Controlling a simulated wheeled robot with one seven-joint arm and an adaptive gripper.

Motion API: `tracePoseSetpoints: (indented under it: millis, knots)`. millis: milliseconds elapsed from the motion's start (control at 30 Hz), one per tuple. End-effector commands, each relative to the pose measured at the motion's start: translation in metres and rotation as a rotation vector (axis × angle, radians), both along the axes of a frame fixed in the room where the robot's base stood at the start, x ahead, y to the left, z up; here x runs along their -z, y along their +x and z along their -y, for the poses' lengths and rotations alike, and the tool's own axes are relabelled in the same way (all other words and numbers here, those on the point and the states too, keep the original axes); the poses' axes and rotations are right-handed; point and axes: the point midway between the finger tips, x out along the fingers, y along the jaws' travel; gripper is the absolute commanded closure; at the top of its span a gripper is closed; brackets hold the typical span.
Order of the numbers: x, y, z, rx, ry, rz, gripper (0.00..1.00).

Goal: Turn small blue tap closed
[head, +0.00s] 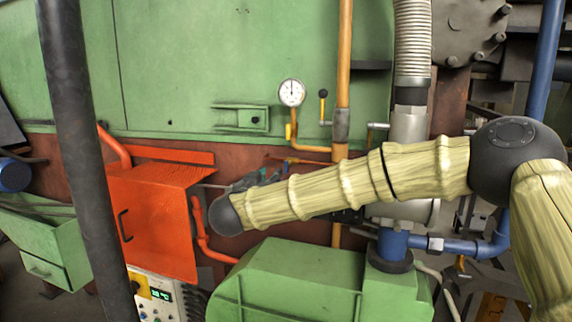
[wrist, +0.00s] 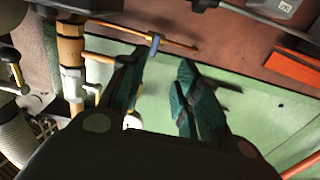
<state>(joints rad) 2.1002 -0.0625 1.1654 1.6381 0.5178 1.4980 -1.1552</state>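The small blue tap (wrist: 154,43) shows in the wrist view as a short blue handle on a thin orange pipe (wrist: 178,42). It lies just beyond the tip of the left finger; I cannot tell whether they touch. My gripper (wrist: 166,62) is open, with its two dark teal fingers apart and nothing between them. In the head view my gripper (head: 246,182) is mostly hidden behind my forearm, near the thin orange pipe (head: 300,160). The tap is too small and covered there to make out clearly.
A pressure gauge (head: 291,92) and a black-knobbed lever (head: 323,96) sit above, beside a vertical orange pipe (head: 344,60). An orange box (head: 155,220) stands left. A green housing (head: 300,285) lies below my arm. The green furnace wall (head: 220,50) is behind.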

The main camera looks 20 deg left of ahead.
Motion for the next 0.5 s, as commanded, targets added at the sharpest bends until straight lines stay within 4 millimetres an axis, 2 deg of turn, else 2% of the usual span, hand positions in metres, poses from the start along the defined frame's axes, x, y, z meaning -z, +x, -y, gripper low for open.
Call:
tracePoseSetpoints:
  millis: [233,500]
  knots:
    - [-0.003,0.03,0.014,0.019,0.001,-0.002,0.68]
    - [-0.003,0.072,0.017,0.021,0.001,-0.002,0.68]
